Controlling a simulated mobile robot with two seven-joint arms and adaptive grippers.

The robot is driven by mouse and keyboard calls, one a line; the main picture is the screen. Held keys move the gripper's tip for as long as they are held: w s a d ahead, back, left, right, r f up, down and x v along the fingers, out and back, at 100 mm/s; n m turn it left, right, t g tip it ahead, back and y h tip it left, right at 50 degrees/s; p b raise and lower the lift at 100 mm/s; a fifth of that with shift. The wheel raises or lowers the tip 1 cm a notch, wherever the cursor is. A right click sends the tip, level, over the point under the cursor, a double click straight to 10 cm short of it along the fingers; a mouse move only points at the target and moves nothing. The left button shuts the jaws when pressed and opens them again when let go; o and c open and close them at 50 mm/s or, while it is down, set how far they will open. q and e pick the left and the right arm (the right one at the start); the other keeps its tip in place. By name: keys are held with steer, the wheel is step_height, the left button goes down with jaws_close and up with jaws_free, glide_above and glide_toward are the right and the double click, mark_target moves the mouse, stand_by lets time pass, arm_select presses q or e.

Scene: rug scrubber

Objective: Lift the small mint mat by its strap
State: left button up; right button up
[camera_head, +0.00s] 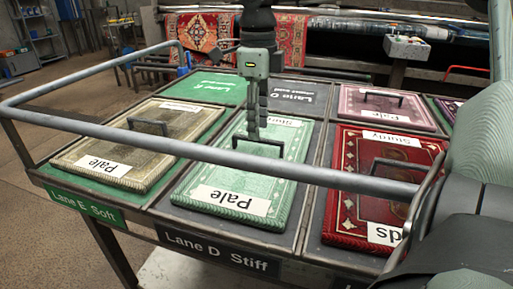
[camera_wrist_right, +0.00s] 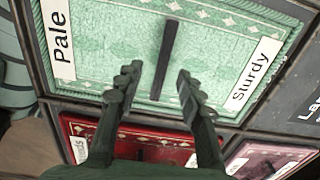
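The small mint mat (camera_head: 228,183) lies flat in the Lane D slot, with a "Pale" label at its near end and a partly hidden label at its far end. Its dark strap (camera_head: 272,141) stands up as a low handle near the mat's middle. My right gripper (camera_head: 253,136) points down over the strap. In the right wrist view, the open fingers of the right gripper (camera_wrist_right: 157,74) stand apart on either side of the strap (camera_wrist_right: 167,50), above the mint mat (camera_wrist_right: 110,45). I cannot tell whether they touch the strap. My left gripper is not in view.
A beige mat (camera_head: 125,150) lies to the left and a red mat (camera_head: 345,185) to the right, both with straps. A pink mat (camera_head: 375,108) lies behind the red one. A grey rail (camera_head: 215,153) runs across the table's front.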

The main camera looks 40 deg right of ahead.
mark_target(258, 147)
step_height(258, 147, down, 5)
steer(key=shift+w+d+r, duration=0.1)
steer(key=shift+r, duration=0.1)
jaws_close()
stand_by(0.4)
